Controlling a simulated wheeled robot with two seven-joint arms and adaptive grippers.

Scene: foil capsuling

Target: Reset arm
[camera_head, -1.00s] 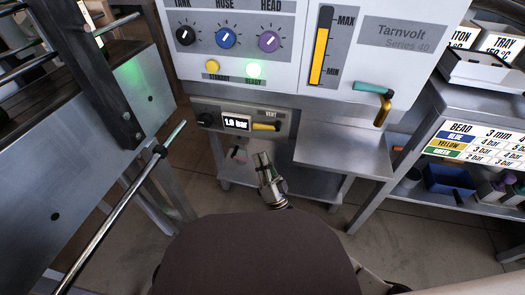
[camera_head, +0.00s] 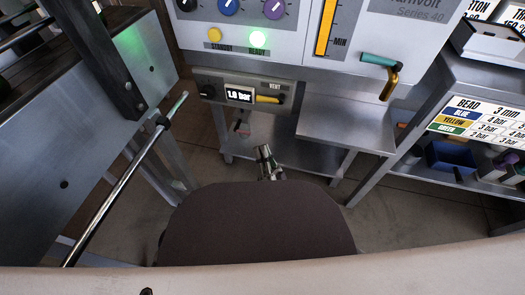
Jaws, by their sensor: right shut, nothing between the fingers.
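My right gripper (camera_head: 266,154) shows small, low in front of the machine, just beyond a dark rounded brown shape that hides its lower part. Its fingers are together with nothing between them. It is below the pressure panel (camera_head: 245,92), apart from it. The panel's display reads 1.0 bar, and a yellow vent lever (camera_head: 268,99) lies roughly level beside it. My left gripper is not in view.
A metal shelf (camera_head: 345,127) juts out below. A rack (camera_head: 455,95) stands right. A long rod (camera_head: 115,190) slants at left.

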